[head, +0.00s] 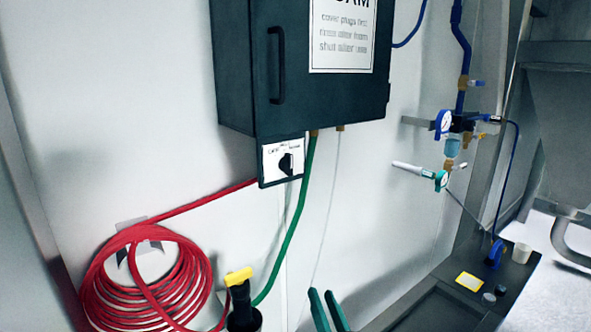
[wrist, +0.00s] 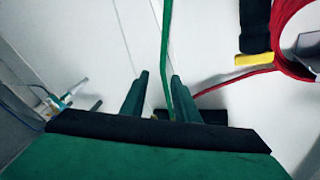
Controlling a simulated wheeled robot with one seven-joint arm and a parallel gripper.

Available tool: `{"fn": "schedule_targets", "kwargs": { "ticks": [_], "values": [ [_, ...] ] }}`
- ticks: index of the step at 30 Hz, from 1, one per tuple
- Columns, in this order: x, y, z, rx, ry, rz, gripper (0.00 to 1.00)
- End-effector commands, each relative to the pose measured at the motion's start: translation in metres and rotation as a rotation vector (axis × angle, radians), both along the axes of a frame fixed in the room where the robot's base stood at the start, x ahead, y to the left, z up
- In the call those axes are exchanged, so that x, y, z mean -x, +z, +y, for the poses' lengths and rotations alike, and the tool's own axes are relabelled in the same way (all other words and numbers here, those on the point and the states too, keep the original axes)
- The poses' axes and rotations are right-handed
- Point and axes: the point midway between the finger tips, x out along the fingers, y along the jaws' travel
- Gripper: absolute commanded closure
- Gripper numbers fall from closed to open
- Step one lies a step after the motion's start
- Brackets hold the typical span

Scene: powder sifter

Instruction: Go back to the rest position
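My gripper (head: 321,293) shows at the bottom of the head view as two green fingers standing a little apart. In the wrist view the fingers (wrist: 160,76) are also spread, with nothing seen held between them. A green hose (wrist: 165,45) passes through the gap in that view; it seems to lie behind the fingers, and I cannot tell how far off it is. The rest of my arm is out of the head view.
A dark wall cabinet (head: 300,90) with a rotary switch (head: 286,163) hangs above. A coiled red hose (head: 150,290) and a yellow-handled black fitting (head: 239,278) are at left. Gauges and valves (head: 450,130) are at right, above a dark bench (head: 430,305) with small items.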

Motion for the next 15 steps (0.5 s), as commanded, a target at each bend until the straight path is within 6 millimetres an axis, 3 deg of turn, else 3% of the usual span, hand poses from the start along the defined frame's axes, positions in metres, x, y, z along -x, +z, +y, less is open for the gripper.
{"fn": "schedule_targets", "kwargs": {
  "ticks": [1, 3, 8, 15],
  "values": [
    [0.007, -0.021, 0.004, -0.011, -0.019, 0.021, 0.72],
    [0.017, -0.044, 0.006, -0.018, -0.048, 0.038, 0.72],
    [0.046, -0.094, 0.012, -0.020, -0.114, 0.080, 0.72],
    [0.101, -0.159, 0.023, 0.011, -0.197, 0.143, 0.72]
  ]
}}
